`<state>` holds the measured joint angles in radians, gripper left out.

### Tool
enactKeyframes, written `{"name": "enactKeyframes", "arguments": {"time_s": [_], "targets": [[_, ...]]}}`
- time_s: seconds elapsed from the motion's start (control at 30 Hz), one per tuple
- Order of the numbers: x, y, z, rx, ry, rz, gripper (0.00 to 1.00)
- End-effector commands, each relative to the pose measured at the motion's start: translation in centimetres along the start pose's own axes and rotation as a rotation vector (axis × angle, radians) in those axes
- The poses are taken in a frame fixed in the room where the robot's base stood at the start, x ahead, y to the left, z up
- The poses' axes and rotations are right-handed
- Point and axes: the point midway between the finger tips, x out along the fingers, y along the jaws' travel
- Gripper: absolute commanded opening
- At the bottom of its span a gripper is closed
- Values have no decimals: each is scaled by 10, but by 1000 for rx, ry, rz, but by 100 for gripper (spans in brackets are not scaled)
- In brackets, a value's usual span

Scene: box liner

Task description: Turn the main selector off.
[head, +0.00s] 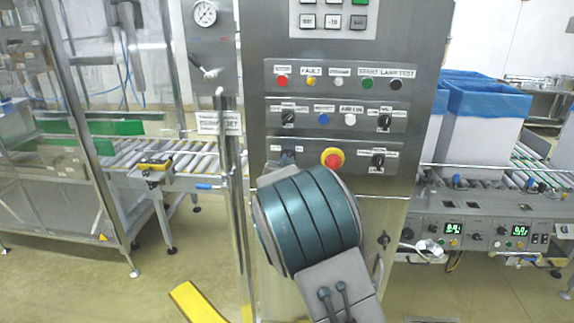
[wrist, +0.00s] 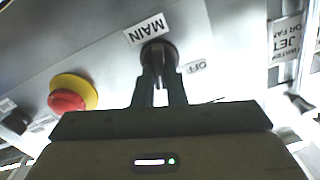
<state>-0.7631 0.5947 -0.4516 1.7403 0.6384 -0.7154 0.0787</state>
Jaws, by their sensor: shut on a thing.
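The main selector (wrist: 158,52) is a dark round knob on the grey panel, with a MAIN label (wrist: 147,29) and an OFF label (wrist: 195,67) beside it in the wrist view. My gripper (wrist: 160,84) is shut on the knob's grip, with one finger on each side. In the wrist view the OFF label lies to the right of the knob. In the head view my teal arm (head: 310,215) reaches up to the panel's lower left, and the selector is mostly hidden behind my gripper (head: 287,160).
A red emergency stop on a yellow ring (head: 332,158) sits close beside the selector. Another dark selector (head: 377,160) is farther right, with rows of buttons and selectors above. A lever valve (head: 205,72) and gauge (head: 204,13) are at the left. Conveyors stand on both sides.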

Motion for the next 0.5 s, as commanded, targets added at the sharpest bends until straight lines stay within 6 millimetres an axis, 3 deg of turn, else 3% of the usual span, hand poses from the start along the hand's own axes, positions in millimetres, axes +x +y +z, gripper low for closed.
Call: {"name": "enactKeyframes", "arguments": {"time_s": [0.5], "targets": [[0, -4, 0, -490, -1, -1, 0]]}}
